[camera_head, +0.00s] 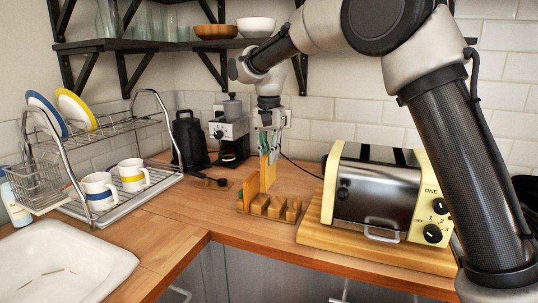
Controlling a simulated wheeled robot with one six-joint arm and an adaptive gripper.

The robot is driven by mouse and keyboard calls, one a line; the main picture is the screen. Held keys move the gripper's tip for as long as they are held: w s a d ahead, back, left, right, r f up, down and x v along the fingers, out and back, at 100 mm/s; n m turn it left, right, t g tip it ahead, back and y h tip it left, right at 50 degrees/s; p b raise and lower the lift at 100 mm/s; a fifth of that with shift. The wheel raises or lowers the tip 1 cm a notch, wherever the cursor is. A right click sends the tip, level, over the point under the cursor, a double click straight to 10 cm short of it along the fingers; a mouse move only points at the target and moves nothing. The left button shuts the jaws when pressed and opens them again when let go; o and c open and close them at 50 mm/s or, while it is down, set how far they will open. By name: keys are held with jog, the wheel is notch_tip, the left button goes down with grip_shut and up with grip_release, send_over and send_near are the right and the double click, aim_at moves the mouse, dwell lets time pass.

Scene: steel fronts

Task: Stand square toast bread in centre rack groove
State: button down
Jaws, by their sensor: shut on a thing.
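My gripper (269,146) points straight down above the wooden rack and is shut on a square slice of toast bread (268,174). The slice hangs upright and looks thin and tan from here. The wooden rack (270,209) stands on the counter with several rounded dividers and grooves between them. The slice's lower edge is at the back of the rack, near its middle. I cannot tell whether it is inside a groove or just above it.
A cream toaster oven (376,195) on a wooden board is close on the right. A coffee machine (232,130) and black kettle (190,138) stand behind left. A dish rack with mugs (132,175) and a sink (60,262) are at left.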

aim_at(269, 180)
jog(key=shift+f, duration=0.1)
jog(key=shift+f, duration=1.9)
jog(key=shift+f, duration=0.2)
jog(key=shift+f, duration=0.9)
jog(key=shift+f, duration=1.2)
jog(key=c, duration=1.4)
grip_release()
